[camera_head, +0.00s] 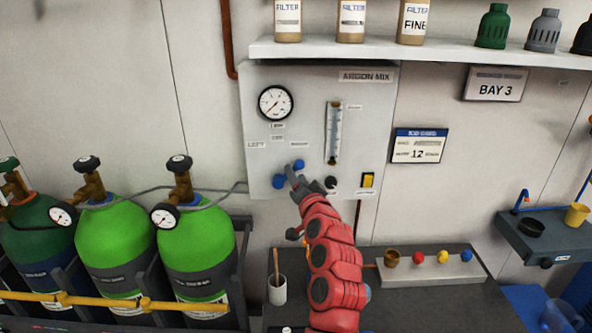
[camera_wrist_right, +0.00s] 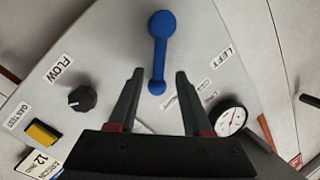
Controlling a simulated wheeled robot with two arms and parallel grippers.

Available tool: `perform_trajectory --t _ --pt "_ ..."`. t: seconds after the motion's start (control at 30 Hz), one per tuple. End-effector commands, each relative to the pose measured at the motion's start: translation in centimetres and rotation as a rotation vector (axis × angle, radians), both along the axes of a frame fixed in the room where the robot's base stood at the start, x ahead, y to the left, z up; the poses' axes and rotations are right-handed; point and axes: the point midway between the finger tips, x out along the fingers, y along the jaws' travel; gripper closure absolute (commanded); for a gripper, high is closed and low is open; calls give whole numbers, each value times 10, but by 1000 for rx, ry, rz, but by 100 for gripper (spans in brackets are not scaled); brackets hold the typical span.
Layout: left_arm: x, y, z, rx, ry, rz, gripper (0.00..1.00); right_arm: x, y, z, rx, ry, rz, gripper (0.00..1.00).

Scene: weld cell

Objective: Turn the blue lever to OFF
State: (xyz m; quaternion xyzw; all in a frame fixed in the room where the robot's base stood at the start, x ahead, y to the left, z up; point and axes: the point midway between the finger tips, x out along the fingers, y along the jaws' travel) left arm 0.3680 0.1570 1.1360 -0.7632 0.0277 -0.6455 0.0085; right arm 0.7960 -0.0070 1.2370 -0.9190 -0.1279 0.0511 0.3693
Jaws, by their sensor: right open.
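The blue lever (camera_wrist_right: 159,55) is on the pale argon mix panel (camera_head: 379,110). In the head view one blue end (camera_head: 279,181) shows lower left and another (camera_head: 298,164) upper right, with my gripper partly hiding the part between. In the wrist view its larger knob points up, away from me. The LEFT label (camera_wrist_right: 222,58) is to its right; the other lever labels are hard to read. My right gripper (camera_wrist_right: 160,72) is open and empty, its fingertips either side of the lever's smaller end in the picture; I cannot tell contact. My left gripper is not in view.
The black flow knob (camera_wrist_right: 82,97), yellow switch (camera_head: 367,180), round gauge (camera_head: 275,103) and flow tube (camera_head: 334,132) are close by on the panel. A shelf (camera_head: 430,50) overhangs above. Green cylinders (camera_head: 195,250) stand at left; a cup (camera_head: 277,290) stands below.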

Motion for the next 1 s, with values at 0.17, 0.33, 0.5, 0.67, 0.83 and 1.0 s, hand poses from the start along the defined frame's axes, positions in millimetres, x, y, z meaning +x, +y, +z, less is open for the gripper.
perform_trajectory --t 0.17,0.33,0.5,0.67,0.83,1.0 --pt "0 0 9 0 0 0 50 11 2 1 -1 0 -1 50" --pt "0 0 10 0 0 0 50 15 2 -1 3 2 -1 50" --pt "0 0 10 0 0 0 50 15 2 -1 3 1 -2 50" --pt "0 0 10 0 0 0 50 15 2 -1 3 1 -2 67" --pt "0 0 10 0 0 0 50 15 2 -1 3 1 -1 97" --pt "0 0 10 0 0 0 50 15 2 -1 3 1 -2 100"
